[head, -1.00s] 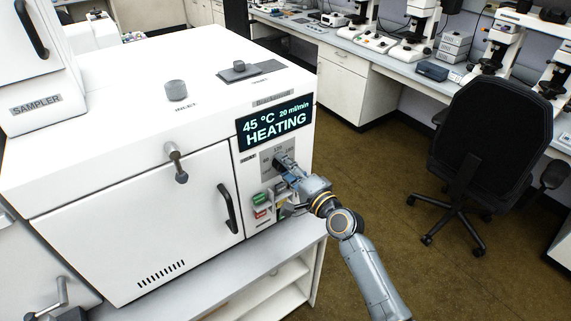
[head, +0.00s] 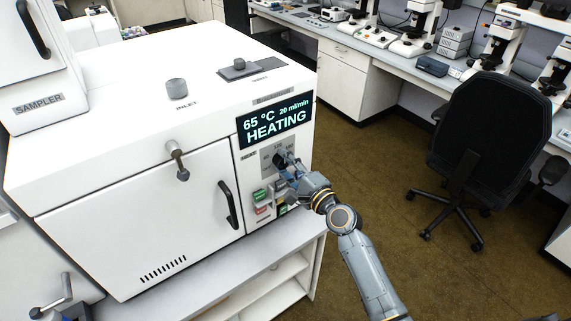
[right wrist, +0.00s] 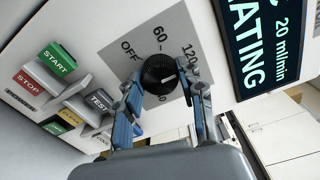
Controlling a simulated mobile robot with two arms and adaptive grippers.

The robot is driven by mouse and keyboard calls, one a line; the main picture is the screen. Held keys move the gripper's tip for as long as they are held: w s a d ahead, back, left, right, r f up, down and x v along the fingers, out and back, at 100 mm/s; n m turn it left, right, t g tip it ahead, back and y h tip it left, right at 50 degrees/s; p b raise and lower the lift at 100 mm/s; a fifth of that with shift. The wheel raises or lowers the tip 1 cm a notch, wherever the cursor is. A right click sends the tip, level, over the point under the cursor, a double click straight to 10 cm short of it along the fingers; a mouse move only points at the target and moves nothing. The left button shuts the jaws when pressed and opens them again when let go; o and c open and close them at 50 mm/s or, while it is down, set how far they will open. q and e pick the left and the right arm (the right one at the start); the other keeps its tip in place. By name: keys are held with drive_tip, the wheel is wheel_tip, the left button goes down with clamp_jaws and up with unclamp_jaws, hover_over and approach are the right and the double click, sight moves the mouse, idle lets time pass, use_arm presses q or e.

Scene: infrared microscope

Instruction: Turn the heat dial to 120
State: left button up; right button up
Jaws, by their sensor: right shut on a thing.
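The heat dial (right wrist: 157,70) is a round black knob with a white line, on a grey plate marked OFF, 60 and 120. In the right wrist view its white line points right and slightly up, roughly toward the 120 side. My right gripper (right wrist: 160,93) is shut on the dial, one finger on each side. In the head view the gripper (head: 284,165) covers part of the dial on the white oven's front panel. The display (head: 274,122) reads 65 °C, 20 ml/min, HEATING. My left gripper is not in view.
Green START (right wrist: 57,60) and red STOP (right wrist: 37,79) buttons, a TEST button (right wrist: 98,101) and a yellow button (right wrist: 70,117) sit beside the dial plate. The oven door handle (head: 227,205) is left of the panel. A black chair (head: 490,130) stands at the right.

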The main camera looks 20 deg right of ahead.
drive_tip(key=o, duration=1.2)
drive_tip(key=shift+s+d, duration=0.1)
drive_tip(key=shift+s, duration=0.1)
drive_tip(key=v, duration=1.1)
drive_tip(key=shift+s+d, duration=0.1)
drive_tip(key=shift+s, duration=0.2)
